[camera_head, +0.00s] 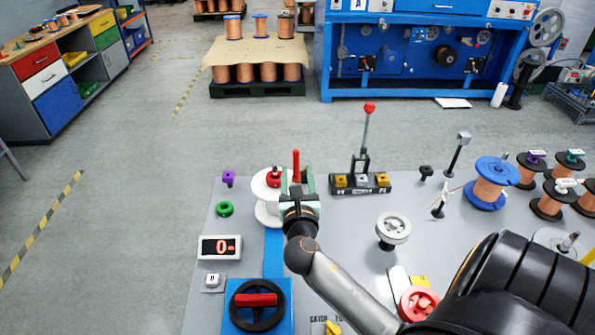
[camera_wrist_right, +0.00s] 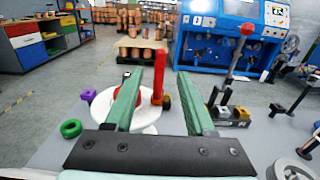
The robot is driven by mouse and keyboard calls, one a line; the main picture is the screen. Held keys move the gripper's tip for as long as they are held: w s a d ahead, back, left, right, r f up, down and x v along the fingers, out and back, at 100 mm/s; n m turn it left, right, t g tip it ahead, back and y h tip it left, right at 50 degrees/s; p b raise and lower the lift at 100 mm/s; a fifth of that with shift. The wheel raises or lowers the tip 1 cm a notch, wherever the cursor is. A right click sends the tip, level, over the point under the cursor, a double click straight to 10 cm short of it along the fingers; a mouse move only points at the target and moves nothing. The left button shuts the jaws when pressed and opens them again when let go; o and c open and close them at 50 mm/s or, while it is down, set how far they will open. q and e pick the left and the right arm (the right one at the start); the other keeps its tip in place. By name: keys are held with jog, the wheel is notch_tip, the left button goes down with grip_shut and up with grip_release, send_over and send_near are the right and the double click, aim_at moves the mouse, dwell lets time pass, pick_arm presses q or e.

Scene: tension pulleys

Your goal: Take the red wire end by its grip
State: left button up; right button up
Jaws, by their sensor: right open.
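My right gripper (camera_head: 297,183) is open over the right side of the white spool (camera_head: 266,188) on the grey work board. In the right wrist view its two green fingers (camera_wrist_right: 159,78) stand apart, with nothing clamped between them. An upright red post (camera_head: 296,160) shows just beyond the fingers; in the wrist view it appears in the gap between them (camera_wrist_right: 158,80). A red piece (camera_head: 273,175) sits on the white spool, partly hidden by the left finger in the wrist view. I cannot tell which red part is the wire end's grip. My left gripper is not in view.
A lever with a red knob (camera_head: 369,108) stands on a black base right of the gripper. A green ring (camera_head: 224,209) and a purple piece (camera_head: 228,178) lie to the left. A white handwheel (camera_head: 393,230) and a blue-topped copper spool (camera_head: 491,181) are to the right.

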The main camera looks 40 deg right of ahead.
aim_at(296, 160)
jog(key=shift+x, duration=3.25)
jog(key=shift+c, duration=0.2)
grip_shut()
